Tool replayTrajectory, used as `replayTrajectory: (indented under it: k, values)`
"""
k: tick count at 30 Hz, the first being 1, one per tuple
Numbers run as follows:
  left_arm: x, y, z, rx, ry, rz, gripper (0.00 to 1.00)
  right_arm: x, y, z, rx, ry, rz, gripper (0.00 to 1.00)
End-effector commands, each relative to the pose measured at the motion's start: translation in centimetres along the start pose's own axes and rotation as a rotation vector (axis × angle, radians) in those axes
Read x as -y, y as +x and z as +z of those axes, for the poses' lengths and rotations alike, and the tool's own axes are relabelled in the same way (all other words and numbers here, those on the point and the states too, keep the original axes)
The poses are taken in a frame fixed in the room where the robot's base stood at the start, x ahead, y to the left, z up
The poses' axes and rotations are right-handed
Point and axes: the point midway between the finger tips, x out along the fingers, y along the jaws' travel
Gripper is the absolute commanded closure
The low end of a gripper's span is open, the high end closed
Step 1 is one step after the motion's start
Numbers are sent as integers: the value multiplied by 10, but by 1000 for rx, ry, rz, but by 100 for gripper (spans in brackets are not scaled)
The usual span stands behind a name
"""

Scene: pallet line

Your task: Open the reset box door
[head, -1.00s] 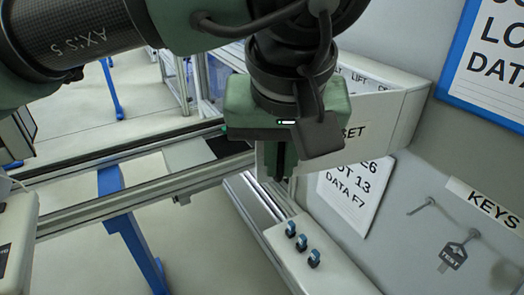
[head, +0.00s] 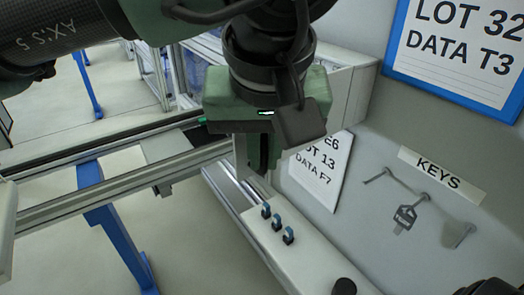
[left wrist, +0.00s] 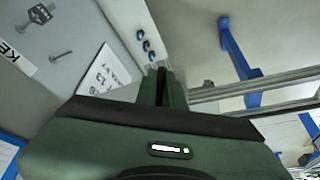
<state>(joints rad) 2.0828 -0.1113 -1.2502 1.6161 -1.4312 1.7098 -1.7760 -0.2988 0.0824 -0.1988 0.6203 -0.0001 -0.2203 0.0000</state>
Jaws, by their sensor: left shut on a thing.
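The reset box (head: 352,92) is a pale box on the wall, behind my left gripper in the head view. Its door and handle are largely hidden by the gripper and wrist, so I cannot tell how far the door stands open. My left gripper (head: 258,158) points down in front of the box, with its dark fingers close together. The fingers also show in the left wrist view (left wrist: 163,88), where the thing between them cannot be made out.
Below the gripper, a pale ledge (head: 262,250) carries blue-topped switches (head: 277,224). A paper sheet (head: 322,170), a KEYS label (head: 442,174) and hooks with a hanging key tag (head: 405,217) are on the right wall. A blue-framed board (head: 455,55) hangs above. Metal rails (head: 110,190) run at left.

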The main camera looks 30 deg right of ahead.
Motion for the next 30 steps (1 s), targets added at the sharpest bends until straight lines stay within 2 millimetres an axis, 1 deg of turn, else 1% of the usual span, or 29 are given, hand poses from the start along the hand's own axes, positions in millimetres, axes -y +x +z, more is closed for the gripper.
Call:
replayTrajectory:
  k: [2, 3, 4, 5, 13, 17, 27, 30]
  values:
    - [-1, 0, -1, -3, 1, 2, 100, 1, 0, -1, -1, 1, -1, 64]
    - [-1, 0, -1, -4, 1, 2, 80, 1, 0, -1, -1, 1, -2, 64]
    - [-1, 0, -1, -3, 1, 2, 71, 2, 0, -1, -1, 1, -2, 64]
    - [-1, 0, -1, -3, 1, 2, 69, 3, 0, -1, -2, 1, -3, 64]
    - [0, 0, 0, -2, 0, 1, 69, 4, 0, -1, -2, 2, -5, 64]
    - [-1, -7, -1, -4, -1, 1, 69, 4, 3, -1, -2, 1, -5, 64]
    - [-2, -62, -2, -4, 0, 1, 69, 4, 14, 0, -1, 1, -5, 64]
    - [-3, -72, -2, -2, 1, 0, 69, 4, 15, 1, -1, 0, -5, 64]
